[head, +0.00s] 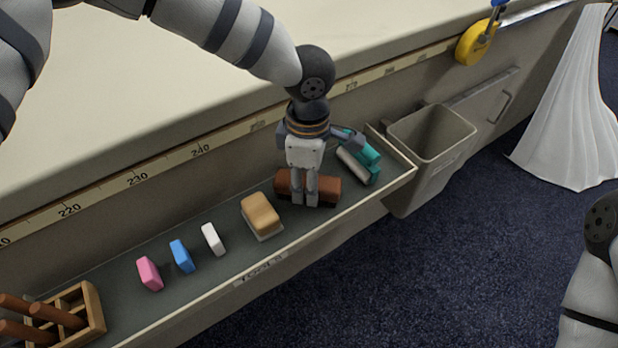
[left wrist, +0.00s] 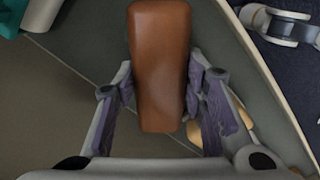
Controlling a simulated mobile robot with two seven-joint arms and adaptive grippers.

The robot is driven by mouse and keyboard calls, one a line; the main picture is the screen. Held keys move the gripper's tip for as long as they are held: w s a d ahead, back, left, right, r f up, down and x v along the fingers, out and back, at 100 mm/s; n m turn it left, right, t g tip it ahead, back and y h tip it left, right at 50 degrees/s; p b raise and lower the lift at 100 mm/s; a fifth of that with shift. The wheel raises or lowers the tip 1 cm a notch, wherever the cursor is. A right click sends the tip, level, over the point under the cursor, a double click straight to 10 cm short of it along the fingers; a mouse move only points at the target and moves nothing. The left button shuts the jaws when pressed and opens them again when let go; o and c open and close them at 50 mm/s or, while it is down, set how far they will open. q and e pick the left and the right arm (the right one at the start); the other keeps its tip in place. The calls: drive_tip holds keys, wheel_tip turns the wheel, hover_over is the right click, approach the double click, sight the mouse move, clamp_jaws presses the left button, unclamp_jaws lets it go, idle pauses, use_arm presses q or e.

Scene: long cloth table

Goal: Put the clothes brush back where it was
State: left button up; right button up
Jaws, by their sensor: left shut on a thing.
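The clothes brush, a reddish-brown rounded block (head: 330,190), is at the tray (head: 105,268) along the table's side, between a tan block and a teal tool. It cannot be told whether it touches the tray floor. My left gripper (head: 305,200) points down and is shut on it, fingers on its two long sides. In the left wrist view the brush (left wrist: 160,65) lies lengthwise between the fingers of the left gripper (left wrist: 160,95). Its underside is hidden. My right gripper is out of view; only part of that arm shows at the right edge.
The tan block (head: 261,214) with a pale base is left of the brush, then white (head: 213,239), blue (head: 182,256) and pink (head: 150,273) pieces. The teal tool (head: 370,163) with a pale roller is close on the right. A grey bin (head: 412,165) hangs beyond the tray's end.

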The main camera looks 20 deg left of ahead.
use_arm(q)
drive_tip(key=o, duration=1.1)
wheel_tip(320, 180, up, 12)
drive_tip(key=shift+r+p, duration=0.15)
drive_tip(key=shift+p, duration=0.55)
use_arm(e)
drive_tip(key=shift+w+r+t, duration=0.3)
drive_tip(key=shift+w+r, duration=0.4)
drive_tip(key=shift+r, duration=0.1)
